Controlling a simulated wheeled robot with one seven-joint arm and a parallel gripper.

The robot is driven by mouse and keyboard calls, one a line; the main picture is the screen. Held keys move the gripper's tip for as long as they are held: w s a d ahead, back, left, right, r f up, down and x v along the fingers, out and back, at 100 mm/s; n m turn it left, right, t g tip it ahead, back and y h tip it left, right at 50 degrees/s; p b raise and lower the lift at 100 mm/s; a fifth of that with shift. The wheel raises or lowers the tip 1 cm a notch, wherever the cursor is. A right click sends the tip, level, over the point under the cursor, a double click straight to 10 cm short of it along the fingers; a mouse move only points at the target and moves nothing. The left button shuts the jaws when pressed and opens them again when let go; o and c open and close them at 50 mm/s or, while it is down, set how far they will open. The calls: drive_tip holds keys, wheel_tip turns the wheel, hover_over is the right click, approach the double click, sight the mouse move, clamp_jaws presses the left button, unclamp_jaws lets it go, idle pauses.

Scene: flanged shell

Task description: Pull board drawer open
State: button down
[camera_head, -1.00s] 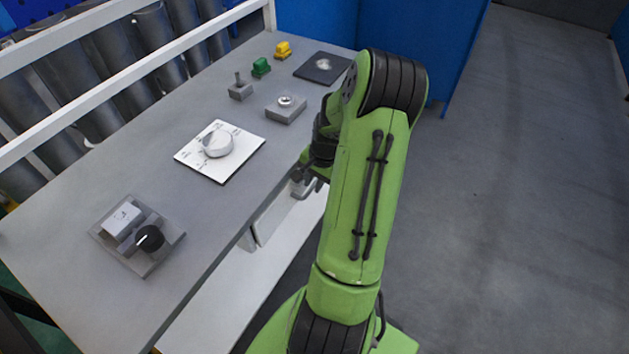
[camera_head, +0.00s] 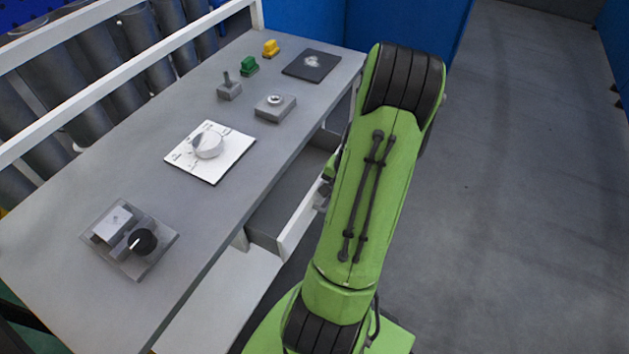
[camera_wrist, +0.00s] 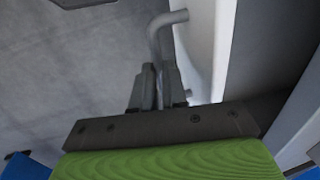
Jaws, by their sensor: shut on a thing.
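The board drawer (camera_head: 298,222) stands partly open under the grey bench top, with its white front out past the bench edge and its grey inside showing. Its white front (camera_wrist: 199,40) also shows in the wrist view, with a grey curved bar handle (camera_wrist: 166,22) on it. My gripper (camera_wrist: 158,82) is shut on the handle, its two fingers on either side of the bar. In the head view my gripper (camera_head: 324,192) is mostly hidden behind my green arm, beside the drawer front.
The bench top (camera_head: 120,170) carries a dial on a white plate (camera_head: 210,150), a black-knob unit (camera_head: 130,240), a button box (camera_head: 275,107), a lever block (camera_head: 229,88) and a dark plate (camera_head: 312,65). The floor (camera_head: 520,200) right of my arm is clear.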

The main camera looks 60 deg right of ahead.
drive_tip(key=s+d, duration=0.1)
drive_tip(key=s, duration=1.4)
drive_tip(key=shift+d, duration=0.2)
drive_tip(key=c, duration=1.2)
unclamp_jaws()
drive_tip(key=shift+o, duration=0.2)
drive_tip(key=s+r+p, duration=0.3)
drive_tip(key=r+p, duration=0.2)
drive_tip(key=r, duration=1)
drive_tip(key=shift+d+r, duration=0.15)
drive_tip(key=shift+r, duration=0.1)
